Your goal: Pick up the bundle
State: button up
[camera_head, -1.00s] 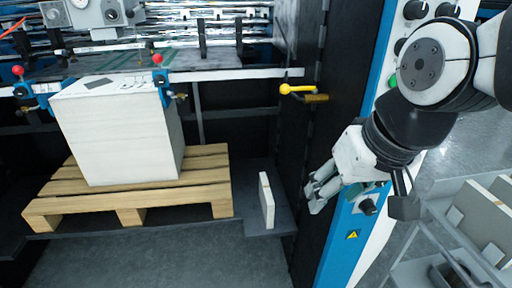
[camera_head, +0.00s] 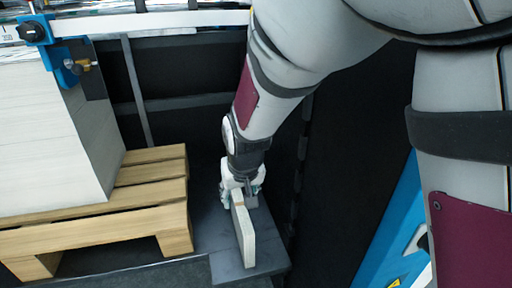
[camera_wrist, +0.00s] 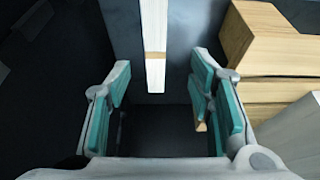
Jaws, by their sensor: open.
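The bundle (camera_head: 244,235) is a thin white slab standing on edge on a dark ledge (camera_head: 228,268) beside the pallet. A tan band crosses it, seen in the wrist view on the bundle (camera_wrist: 153,30). My gripper (camera_head: 240,193) is at the far end of the bundle, reaching down from above. In the wrist view my gripper (camera_wrist: 157,95) is open, with teal pads on both sides. The bundle's near end lies just ahead of the gap between the fingers, roughly centred. The head view does not show clearly whether the fingers touch it.
A wooden pallet (camera_head: 120,222) with a tall white paper stack (camera_head: 60,150) stands close on the left. It also shows at the right of the wrist view (camera_wrist: 275,50). A dark machine wall (camera_head: 335,180) rises on the right. A blue machine panel (camera_head: 385,240) is further right.

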aim_at(239, 207)
jog(key=b+x, duration=0.3)
jog(key=x, duration=0.6)
jog(key=shift+w+b, duration=0.2)
jog(key=shift+b, duration=0.2)
jog(key=shift+d+b+x, duration=0.15)
jog(key=shift+b+x, duration=0.7)
jog(key=shift+x, duration=0.45)
jog(key=shift+d+b+x, duration=0.1)
jog(key=shift+b+x, duration=0.7)
jog(key=shift+x, duration=0.45)
jog(key=shift+w+r, duration=0.15)
jog(key=shift+w, duration=0.05)
grip_shut()
